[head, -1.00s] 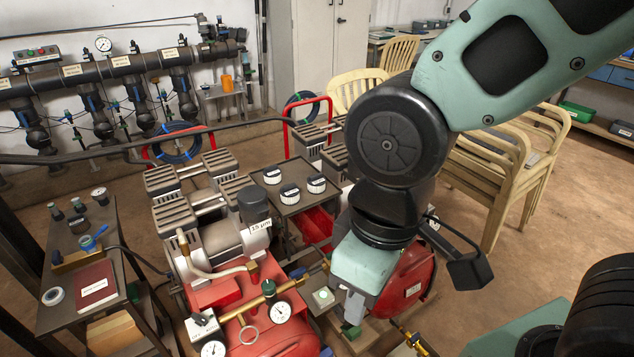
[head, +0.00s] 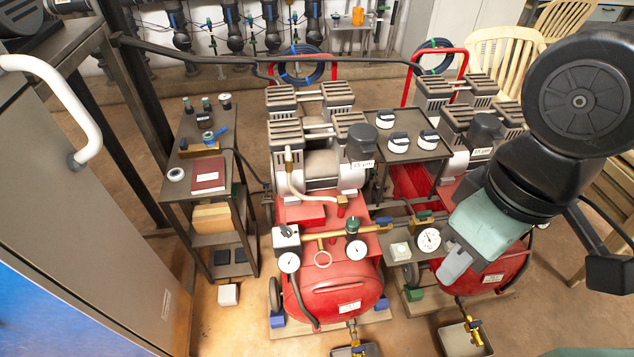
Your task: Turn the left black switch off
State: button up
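Two red compressors stand side by side on the floor. The left compressor (head: 334,292) carries a small white box with a black switch (head: 287,231) on top, at the left end of its brass pipe. The switch is small, and I cannot tell its position. My gripper (head: 449,270) hangs over the right compressor (head: 492,266), well to the right of that switch and apart from it. My gripper points down and left; its fingers are too small and overlapped to tell whether it is open. No held thing shows. I cannot make out a switch on the right compressor.
Gauges (head: 289,262) and a brass pipe (head: 318,236) surround the switch. A shelf cart (head: 187,215) stands to the left, and a grey cabinet (head: 95,220) with a white handle stands nearer. A small table (head: 408,151) with black-and-white knobs stands between the compressors.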

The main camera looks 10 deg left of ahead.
aim_at(285, 232)
jog(key=j+u, duration=0.3)
jog(key=j, duration=0.4)
jog(key=j+u, duration=0.3)
jog(key=j, duration=0.4)
jog(key=i+j+z, duration=0.1)
